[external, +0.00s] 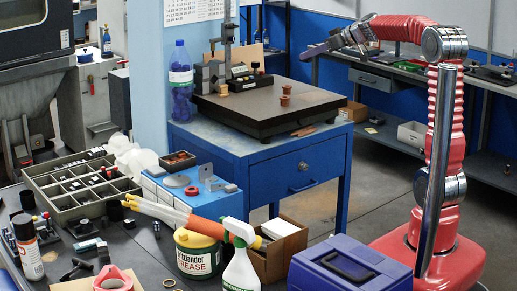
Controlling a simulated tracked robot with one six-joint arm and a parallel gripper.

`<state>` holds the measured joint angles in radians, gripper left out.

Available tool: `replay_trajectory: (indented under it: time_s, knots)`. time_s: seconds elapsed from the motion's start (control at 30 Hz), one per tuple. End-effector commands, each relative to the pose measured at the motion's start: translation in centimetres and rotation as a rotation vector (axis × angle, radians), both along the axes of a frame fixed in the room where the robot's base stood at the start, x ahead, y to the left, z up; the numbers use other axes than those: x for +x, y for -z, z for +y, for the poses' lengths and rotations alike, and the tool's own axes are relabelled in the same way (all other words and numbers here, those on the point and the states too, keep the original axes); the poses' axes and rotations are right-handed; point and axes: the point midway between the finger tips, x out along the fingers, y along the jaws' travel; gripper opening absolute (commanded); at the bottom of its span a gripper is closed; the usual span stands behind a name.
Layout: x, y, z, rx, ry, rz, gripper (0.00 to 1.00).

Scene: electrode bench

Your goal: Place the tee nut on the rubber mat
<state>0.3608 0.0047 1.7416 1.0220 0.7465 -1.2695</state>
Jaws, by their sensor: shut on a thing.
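My gripper (318,48) is at the upper middle of the external view, at the end of my red arm. It is in the air, above and behind the right rear part of the dark plate on the blue cabinet. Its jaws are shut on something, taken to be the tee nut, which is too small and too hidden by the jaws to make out. I cannot clearly pick out the rubber mat. The dark flat slab (262,122) on the cabinet is wide and level, but I cannot tell its material.
A blue bottle (181,85) stands at the cabinet's left corner. The front bench holds a divided tray (62,204), a grease tub (197,254) and a spray bottle (241,265). The slab's front is mostly clear.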

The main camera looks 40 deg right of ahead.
Motion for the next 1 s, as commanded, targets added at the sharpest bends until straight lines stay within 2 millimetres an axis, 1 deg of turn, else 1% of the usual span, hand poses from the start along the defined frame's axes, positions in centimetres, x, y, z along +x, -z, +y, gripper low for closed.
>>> replay_trajectory:
  time_s: [0.03,0.1,0.33,0.6,0.73,1.0]
  knots:
    - [1.1,0.0,-0.1,0.001,-0.008,0.000,0.02]
    - [2.3,-0.1,-0.3,0.002,-0.018,0.002,0.02]
    - [6.4,-0.2,-0.6,0.001,-0.050,0.003,0.02]
    - [10.8,0.4,-0.9,0.001,-0.088,0.003,0.02]
    - [12.3,0.8,-1.0,0.001,-0.100,0.004,0.02]
    - [14.1,1.3,-1.0,0.000,-0.116,0.006,0.01]
